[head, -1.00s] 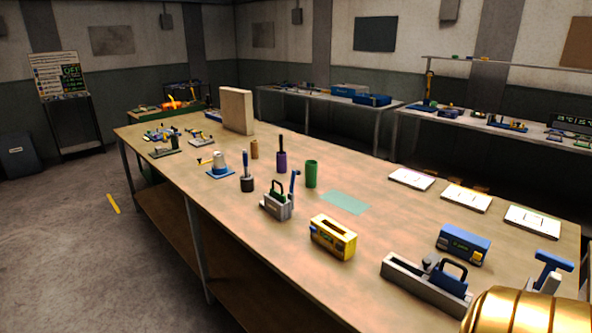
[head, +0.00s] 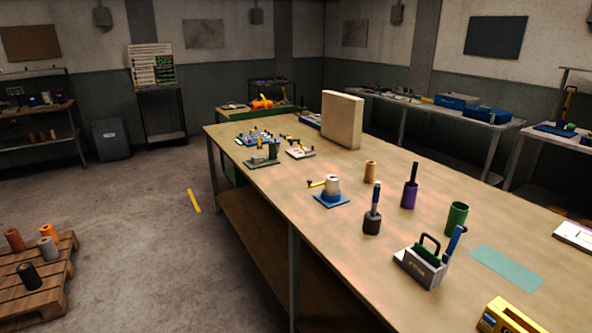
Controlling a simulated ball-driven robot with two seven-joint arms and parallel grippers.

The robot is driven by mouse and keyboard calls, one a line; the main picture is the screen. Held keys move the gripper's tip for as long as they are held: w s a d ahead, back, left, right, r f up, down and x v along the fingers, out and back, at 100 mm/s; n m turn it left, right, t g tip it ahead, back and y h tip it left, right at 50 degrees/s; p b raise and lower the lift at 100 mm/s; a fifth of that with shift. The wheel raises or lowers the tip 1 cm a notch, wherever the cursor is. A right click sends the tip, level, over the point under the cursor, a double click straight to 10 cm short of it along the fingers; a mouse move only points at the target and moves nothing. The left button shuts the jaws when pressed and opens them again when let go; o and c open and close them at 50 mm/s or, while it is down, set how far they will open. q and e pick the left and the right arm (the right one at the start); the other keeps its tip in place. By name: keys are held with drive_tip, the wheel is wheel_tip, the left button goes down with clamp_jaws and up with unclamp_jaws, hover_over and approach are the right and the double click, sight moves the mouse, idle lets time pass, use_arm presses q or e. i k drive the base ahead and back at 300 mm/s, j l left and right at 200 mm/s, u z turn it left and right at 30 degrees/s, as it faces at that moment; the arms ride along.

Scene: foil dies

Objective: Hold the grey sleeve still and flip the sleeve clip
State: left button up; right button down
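A pale grey upright cylinder (head: 332,184) stands on a blue square base (head: 331,201) near the left edge of the long table; it looks like the grey sleeve. A small yellow lever (head: 317,184) with a dark end sticks out from its left side and looks like the sleeve clip. It is too small to tell how the clip is latched. Neither of my grippers is in the head view.
On the wooden table (head: 420,174), a dark-based blue-handled tool (head: 372,221) stands in front of the sleeve, with a tan cylinder (head: 370,172) behind. A pallet (head: 36,275) lies left.

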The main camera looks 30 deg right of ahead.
sight(458, 232)
drive_tip(key=i+z, duration=0.45)
drive_tip(key=i+j+z, duration=0.2)
drive_tip(key=i+z, duration=0.2)
drive_tip(key=k, duration=0.05)
